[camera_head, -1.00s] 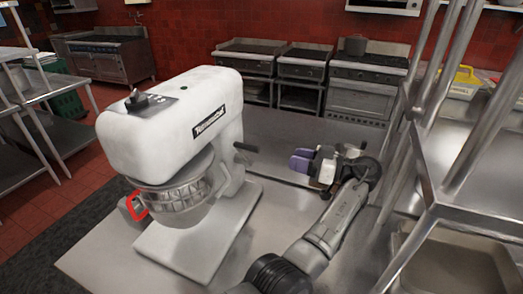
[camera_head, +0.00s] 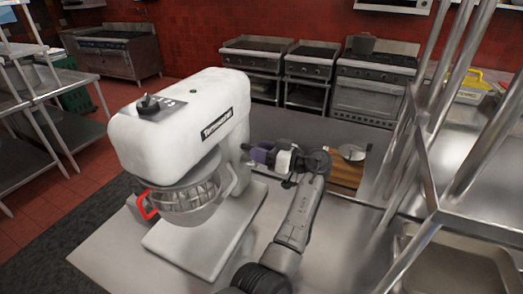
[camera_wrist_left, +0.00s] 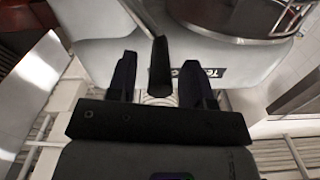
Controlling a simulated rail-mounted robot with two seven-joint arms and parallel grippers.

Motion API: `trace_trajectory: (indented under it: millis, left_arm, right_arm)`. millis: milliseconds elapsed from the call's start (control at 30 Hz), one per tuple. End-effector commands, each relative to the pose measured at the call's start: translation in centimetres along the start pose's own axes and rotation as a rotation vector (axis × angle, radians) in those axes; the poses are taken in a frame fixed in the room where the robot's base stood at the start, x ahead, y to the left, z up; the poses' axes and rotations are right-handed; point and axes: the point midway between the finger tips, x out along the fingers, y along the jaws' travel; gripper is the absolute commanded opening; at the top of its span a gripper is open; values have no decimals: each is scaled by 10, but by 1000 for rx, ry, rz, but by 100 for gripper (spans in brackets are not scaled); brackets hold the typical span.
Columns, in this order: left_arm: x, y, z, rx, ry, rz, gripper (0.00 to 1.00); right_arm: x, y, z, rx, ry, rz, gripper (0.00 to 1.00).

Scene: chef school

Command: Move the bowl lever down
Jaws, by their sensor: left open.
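The white stand mixer (camera_head: 172,130) stands on the steel counter with its metal bowl (camera_head: 188,205) under the head. The bowl lever, a black handle (camera_wrist_left: 160,68), shows in the left wrist view on the mixer's side. My left gripper (camera_head: 256,155) is open beside the mixer, with purple-grey fingers near its right side. In the left wrist view my left gripper (camera_wrist_left: 160,80) has one finger on each side of the lever, with gaps between. In the head view the gripper hides most of the lever. My right gripper is not in view.
A red handle (camera_head: 147,204) sits at the bowl's left. A wooden board (camera_head: 346,174) with a metal item lies right of my arm. A steel rack (camera_head: 440,150) stands close at the right. Bare counter (camera_head: 130,250) lies in front of the mixer.

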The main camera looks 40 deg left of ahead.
Motion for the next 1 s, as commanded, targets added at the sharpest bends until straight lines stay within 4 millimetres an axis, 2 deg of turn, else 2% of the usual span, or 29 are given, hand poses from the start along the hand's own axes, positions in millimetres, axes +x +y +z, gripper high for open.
trace_trajectory:
  millis: [267, 733, 1000]
  left_arm:
    - [1, 0, 0, 0, 0, 0, 45]
    - [0, 0, 0, 0, 0, 0, 0]
    - [0, 0, 0, 0, 0, 0, 0]
  right_arm:
    - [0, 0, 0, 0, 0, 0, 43]
    - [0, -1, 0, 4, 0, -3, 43]
    - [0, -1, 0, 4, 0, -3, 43]
